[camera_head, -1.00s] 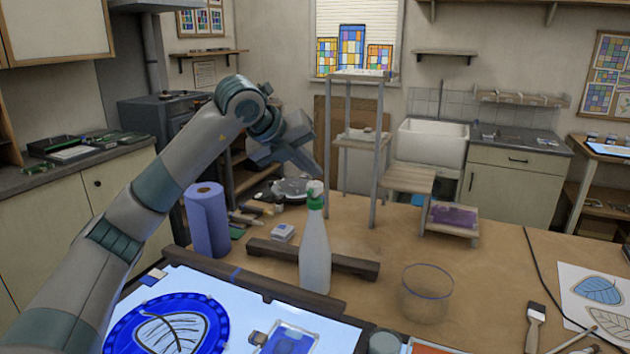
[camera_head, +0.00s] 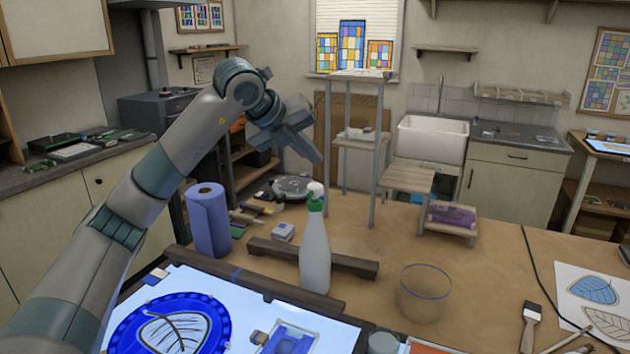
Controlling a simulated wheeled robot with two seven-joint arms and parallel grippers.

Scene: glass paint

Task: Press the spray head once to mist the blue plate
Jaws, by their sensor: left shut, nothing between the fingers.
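The spray bottle (camera_head: 315,252) is white with a green collar and stands upright on the table. Its pale spray head (camera_head: 316,189) is at the top. My left gripper (camera_head: 314,158) is shut and empty, pointing down just above the spray head, with a small gap showing between them. The blue plate (camera_head: 217,316) lies on the lit white panel at the lower left, with a dark leaf outline on a white centre. My right gripper is not in view.
A blue paper roll (camera_head: 208,222) stands left of the bottle. A dark wooden bar (camera_head: 353,266) lies by the bottle. A clear glass (camera_head: 425,295), a brush (camera_head: 531,322) and leaf drawings (camera_head: 597,290) are to the right.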

